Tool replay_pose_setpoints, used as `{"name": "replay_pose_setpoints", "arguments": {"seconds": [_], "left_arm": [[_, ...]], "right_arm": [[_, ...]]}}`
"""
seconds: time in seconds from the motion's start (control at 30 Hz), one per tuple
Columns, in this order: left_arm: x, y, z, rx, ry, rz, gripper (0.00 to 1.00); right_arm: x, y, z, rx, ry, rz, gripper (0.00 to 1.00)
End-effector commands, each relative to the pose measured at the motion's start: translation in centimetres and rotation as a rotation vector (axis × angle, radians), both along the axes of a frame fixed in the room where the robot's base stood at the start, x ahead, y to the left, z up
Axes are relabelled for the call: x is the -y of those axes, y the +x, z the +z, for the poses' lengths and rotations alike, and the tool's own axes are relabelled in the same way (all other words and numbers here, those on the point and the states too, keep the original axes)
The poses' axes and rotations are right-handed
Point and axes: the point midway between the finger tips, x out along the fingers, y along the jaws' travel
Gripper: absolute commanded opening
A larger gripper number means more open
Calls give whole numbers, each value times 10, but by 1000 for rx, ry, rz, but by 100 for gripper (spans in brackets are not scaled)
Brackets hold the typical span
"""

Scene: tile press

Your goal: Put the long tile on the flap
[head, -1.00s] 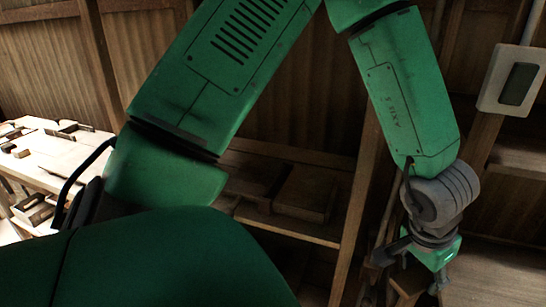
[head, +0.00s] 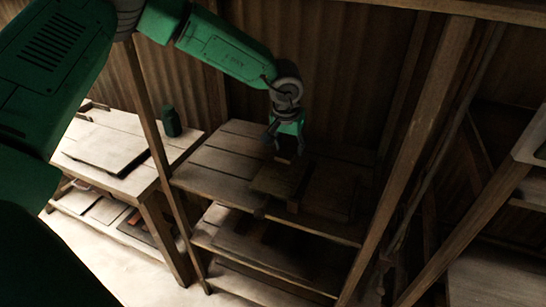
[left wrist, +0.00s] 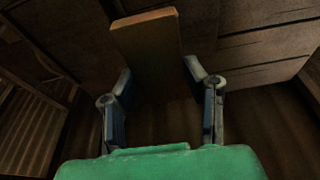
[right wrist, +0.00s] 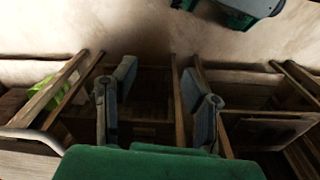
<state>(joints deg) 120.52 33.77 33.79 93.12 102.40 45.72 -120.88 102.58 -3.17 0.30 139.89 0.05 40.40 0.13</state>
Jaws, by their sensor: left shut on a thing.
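The long tile (left wrist: 150,48) is a brown wooden slab between the two fingers of my left gripper (left wrist: 160,78) in the left wrist view. In the head view my left gripper (head: 284,142) points down over the wooden shelf unit, and the tile's end (head: 284,159) shows small below it. A darker flat board (head: 276,182) lies on the shelf top just below; I cannot tell for sure whether it is the flap, or whether the tile touches it. My right gripper (right wrist: 158,85) shows only in the right wrist view, with its fingers apart and nothing between them.
A workbench (head: 110,180) with a flat board and a dark green bottle-like object (head: 171,122) stands at the left. Wooden posts (head: 420,150) rise beside the shelf unit. The shelf top's left part (head: 210,165) is clear.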

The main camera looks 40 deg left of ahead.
Motion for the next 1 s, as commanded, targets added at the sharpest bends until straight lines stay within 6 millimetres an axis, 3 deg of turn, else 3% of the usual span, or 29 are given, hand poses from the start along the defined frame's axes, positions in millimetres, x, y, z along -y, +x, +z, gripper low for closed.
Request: {"name": "replay_pose_setpoints", "arguments": {"seconds": [0.03, 0.17, 0.33, 0.83, 1.0], "left_arm": [[-9, 4, 6, -1, -1, 16, 8], [-24, 8, 1, -3, 0, 33, 8], [-33, 8, -34, -6, -3, 36, 8], [-30, 8, -92, -3, -3, 35, 8], [-26, 9, -97, 0, -3, 34, 8]], "right_arm": [[0, 0, 10, -1, -1, -1, 40], [0, 0, 14, -1, -1, -2, 40], [0, 0, 15, -1, -1, -2, 40], [0, 0, 20, 0, 0, 0, 40], [0, 0, 20, 0, 0, -1, 40]]}}
